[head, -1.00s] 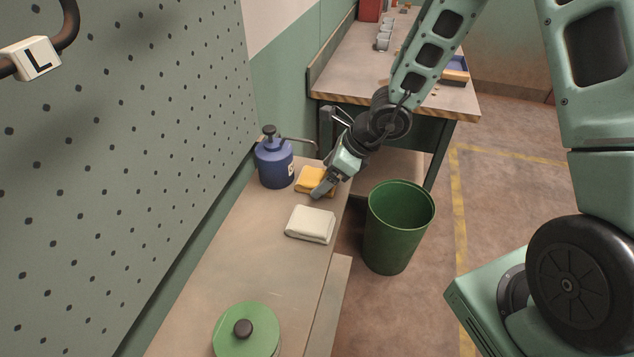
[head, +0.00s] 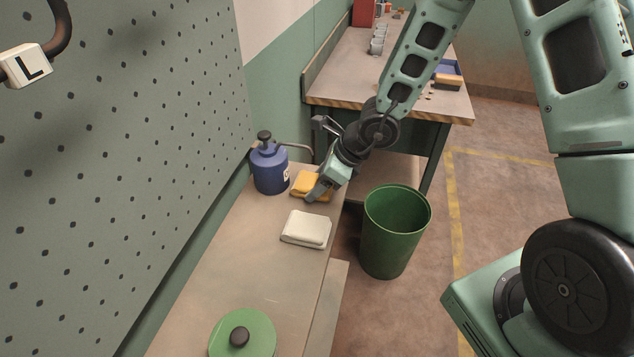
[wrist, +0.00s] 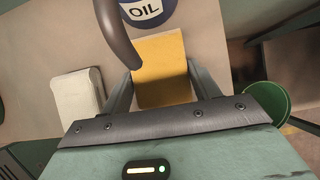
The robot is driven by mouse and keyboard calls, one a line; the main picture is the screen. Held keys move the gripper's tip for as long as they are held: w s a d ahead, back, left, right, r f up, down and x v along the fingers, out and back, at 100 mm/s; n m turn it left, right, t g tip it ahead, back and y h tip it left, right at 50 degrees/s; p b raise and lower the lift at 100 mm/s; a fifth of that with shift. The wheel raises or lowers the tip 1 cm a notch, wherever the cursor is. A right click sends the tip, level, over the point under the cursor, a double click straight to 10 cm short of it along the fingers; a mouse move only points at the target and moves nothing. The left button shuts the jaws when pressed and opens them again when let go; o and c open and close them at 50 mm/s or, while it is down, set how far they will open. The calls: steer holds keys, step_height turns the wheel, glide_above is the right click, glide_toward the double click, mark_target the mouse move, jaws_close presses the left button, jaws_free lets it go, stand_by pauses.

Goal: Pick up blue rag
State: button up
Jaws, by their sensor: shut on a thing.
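A folded yellow-orange rag (head: 301,184) lies on the bench beside the blue oil can. My gripper (head: 316,191) reaches down over the rag's near right side. In the wrist view the rag (wrist: 162,68) sits between the two fingers of my gripper (wrist: 158,82), one along each side, shut on it. The rag appears to be at bench level; whether it is lifted I cannot tell. A folded white rag (head: 307,229) lies nearer on the bench, and it also shows at left in the wrist view (wrist: 78,96). I see no blue rag.
A blue oil can (head: 270,168) with a spout stands close behind the rag; its spout curves over the rag in the wrist view. A green bin (head: 396,235) stands right of the bench. A green lidded container (head: 262,335) is at the near end. A pegboard (head: 120,150) borders the left.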

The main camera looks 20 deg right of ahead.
steer(key=shift+d+r, duration=0.15)
steer(key=shift+r, duration=0.1)
step_height(320, 180, up, 7)
steer(key=p, duration=0.2)
steer(key=shift+p, duration=0.4)
steer(key=s+d+b, duration=0.2)
steer(key=s+d, duration=0.9)
steer(key=d, duration=0.4)
steer(key=shift+s+d+f+b, duration=0.35)
steer(key=shift+d, duration=0.05)
